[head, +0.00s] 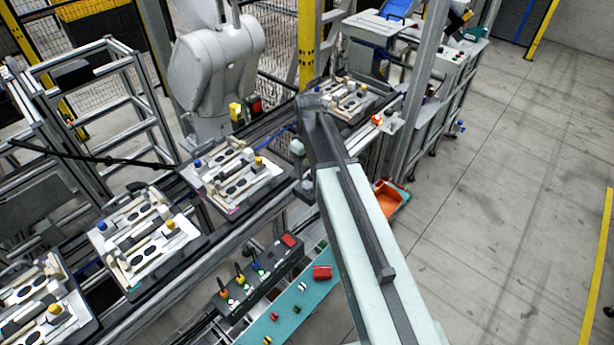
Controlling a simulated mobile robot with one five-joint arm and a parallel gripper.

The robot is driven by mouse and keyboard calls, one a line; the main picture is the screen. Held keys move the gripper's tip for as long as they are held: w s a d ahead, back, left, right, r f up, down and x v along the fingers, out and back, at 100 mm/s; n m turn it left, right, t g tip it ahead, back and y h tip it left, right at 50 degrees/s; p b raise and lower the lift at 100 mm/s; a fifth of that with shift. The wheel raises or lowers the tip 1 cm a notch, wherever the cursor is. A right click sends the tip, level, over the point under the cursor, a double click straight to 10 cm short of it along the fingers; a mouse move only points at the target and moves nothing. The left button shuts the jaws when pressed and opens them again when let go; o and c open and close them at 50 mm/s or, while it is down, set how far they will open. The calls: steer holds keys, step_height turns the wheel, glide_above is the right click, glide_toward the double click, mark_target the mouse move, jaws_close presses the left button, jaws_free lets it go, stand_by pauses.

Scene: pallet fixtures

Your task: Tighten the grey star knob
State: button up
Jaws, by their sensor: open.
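I cannot make out a grey star knob for certain; the fixtures are small in the head view. Several pallets with fixtures stand in a row on the conveyor, among them a nearer-left pallet (165,268), a middle pallet (224,203) and a far pallet (372,112). They carry pale blocks, dark oval recesses and small coloured knobs, such as a blue knob (197,163) and a yellow knob (258,161) on the middle pallet. My mint and dark grey arm reaches up across the picture, just right of the middle pallet. I cannot make out my gripper; the arm may hide it.
A dark control box (260,275) with coloured buttons and a teal shelf (270,326) with small parts lie below the conveyor. An orange bin (388,200) is right of my arm. A white robot (215,75) stands behind. The floor (510,190) at right is open.

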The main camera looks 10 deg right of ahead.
mark_target(307, 185)
steer(key=shift+w+r, duration=0.15)
steer(key=shift+w, duration=0.2)
steer(key=shift+s+f+b, duration=0.15)
steer(key=shift+f+b, duration=0.2)
steer(key=shift+b, duration=0.05)
step_height(307, 185, down, 8)
steer(key=b, duration=0.7)
steer(key=shift+r, duration=0.35)
jaws_close()
